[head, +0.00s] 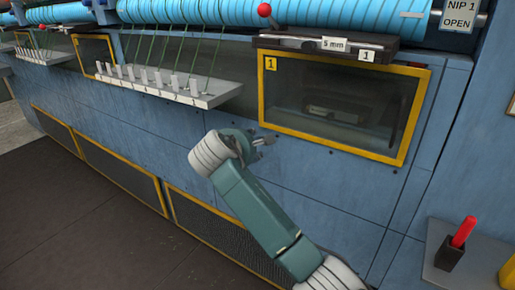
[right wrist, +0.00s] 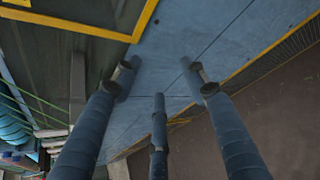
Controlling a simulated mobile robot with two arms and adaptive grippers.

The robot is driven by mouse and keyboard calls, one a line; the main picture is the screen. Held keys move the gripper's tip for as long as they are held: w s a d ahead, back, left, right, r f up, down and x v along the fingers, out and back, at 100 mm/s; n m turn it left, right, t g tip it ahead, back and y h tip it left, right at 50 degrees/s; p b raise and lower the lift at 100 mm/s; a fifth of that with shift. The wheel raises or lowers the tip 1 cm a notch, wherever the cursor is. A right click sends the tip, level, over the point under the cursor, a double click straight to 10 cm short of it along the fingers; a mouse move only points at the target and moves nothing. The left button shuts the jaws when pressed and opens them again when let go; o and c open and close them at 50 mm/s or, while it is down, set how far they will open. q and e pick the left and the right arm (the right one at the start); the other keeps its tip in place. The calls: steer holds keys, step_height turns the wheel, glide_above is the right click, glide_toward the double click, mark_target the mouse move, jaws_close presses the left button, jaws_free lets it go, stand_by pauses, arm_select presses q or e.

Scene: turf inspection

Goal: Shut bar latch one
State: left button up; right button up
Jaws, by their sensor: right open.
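A dark bar (head: 290,42) labelled "5 mm" and "1" lies along the top of the yellow-framed window numbered 1 (head: 429,95). A lever with a red ball knob (head: 264,10) stands up near the bar's left end; I cannot tell for certain which part is bar latch one. My right gripper (head: 264,141) is just off the window's lower left corner, below the bar and apart from it. In the right wrist view its fingers (right wrist: 160,85) are spread and empty, facing the blue panel. My left gripper is not in view.
A pale ledge with several upright pegs and green threads (head: 205,100) juts out left of the window. Blue rollers (head: 210,12) run above. A shelf with a red-handled tool (head: 464,232) is at lower right. The dark floor (head: 80,220) at left is clear.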

steer(key=shift+f, duration=0.35)
